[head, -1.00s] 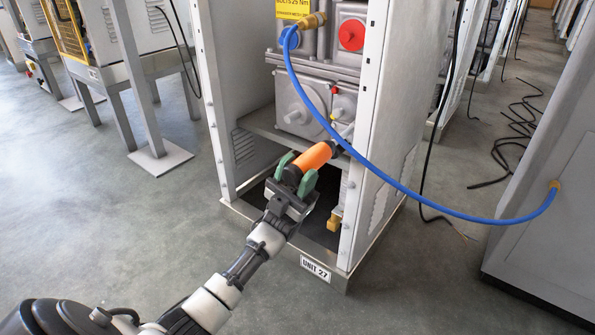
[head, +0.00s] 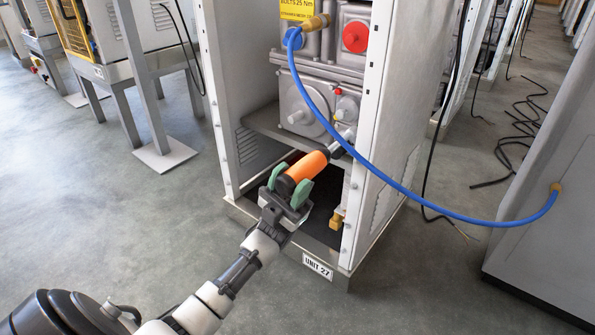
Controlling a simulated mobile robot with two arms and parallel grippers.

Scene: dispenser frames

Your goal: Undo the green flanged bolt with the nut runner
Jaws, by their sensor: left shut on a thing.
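My left gripper (head: 289,184), with green finger pads, is shut on the orange body of the nut runner (head: 307,166). The nut runner points up and to the right, into the open front of the cabinet marked UNIT 27. I cannot tell whether the nose touches anything. I cannot make out the green flanged bolt; it may be hidden behind the nose or hose. My right gripper is not in view.
A blue hose (head: 376,177) arcs across the cabinet's right post to the grey cabinet at the right, passing close to the nut runner's nose. A brass-coloured fitting (head: 336,218) sits low by the post. Black cables (head: 515,150) lie on the floor.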

